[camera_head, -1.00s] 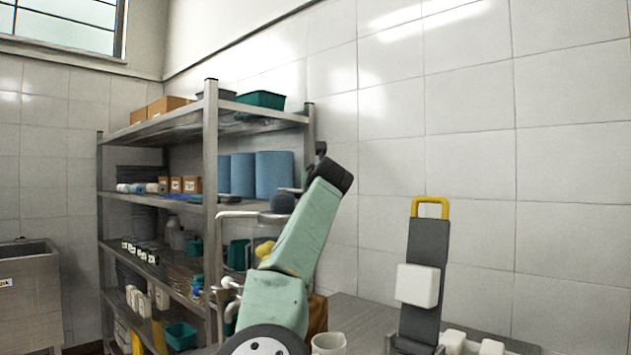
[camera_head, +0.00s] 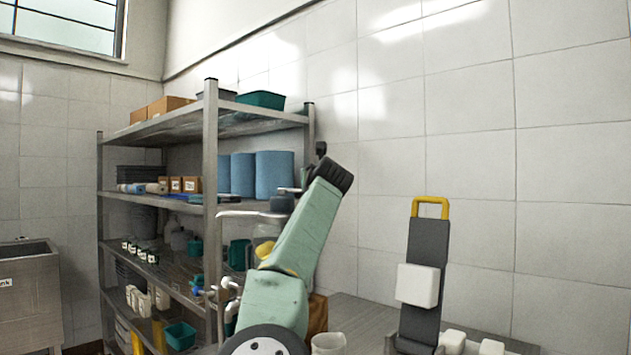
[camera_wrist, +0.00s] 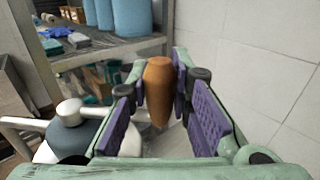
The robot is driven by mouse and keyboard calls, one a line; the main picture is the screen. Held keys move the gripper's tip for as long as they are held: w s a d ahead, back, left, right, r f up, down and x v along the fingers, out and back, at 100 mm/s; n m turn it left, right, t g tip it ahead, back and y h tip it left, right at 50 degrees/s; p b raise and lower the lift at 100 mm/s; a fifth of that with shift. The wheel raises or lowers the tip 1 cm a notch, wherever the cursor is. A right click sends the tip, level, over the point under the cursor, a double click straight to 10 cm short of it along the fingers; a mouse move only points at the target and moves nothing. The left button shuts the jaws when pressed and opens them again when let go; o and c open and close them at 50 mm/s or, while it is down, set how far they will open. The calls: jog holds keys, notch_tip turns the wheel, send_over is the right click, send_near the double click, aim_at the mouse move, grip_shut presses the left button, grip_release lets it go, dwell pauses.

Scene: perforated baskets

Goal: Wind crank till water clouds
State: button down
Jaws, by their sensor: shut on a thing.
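In the wrist view, an orange-brown rounded handle (camera_wrist: 158,92) stands between the purple pads of my gripper (camera_wrist: 161,78). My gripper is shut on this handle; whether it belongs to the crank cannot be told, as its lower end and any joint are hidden. A grey and white rounded part with a white knob (camera_wrist: 69,111) and pale bars lies left of the fingers. In the head view, my green arm hides the gripper and the handle. A pale bar (camera_head: 240,213) shows left of the arm. I cannot make out any water or its clarity.
A metal shelf rack (camera_head: 211,160) with blue rolls (camera_head: 274,175), boxes and bins stands behind my arm. A whitish jug (camera_head: 328,344) stands right of the arm's base. A dark upright board (camera_head: 426,260) with a yellow handle stands further right. A tiled wall closes off the back.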

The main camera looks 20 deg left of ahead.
jog(key=c, duration=1.5)
grip_release()
jog(key=shift+o, duration=0.2)
jog(key=shift+s, duration=0.1)
jog(key=v, duration=1.2)
jog(key=shift+o, duration=0.2)
jog(key=shift+d+r, duration=0.1)
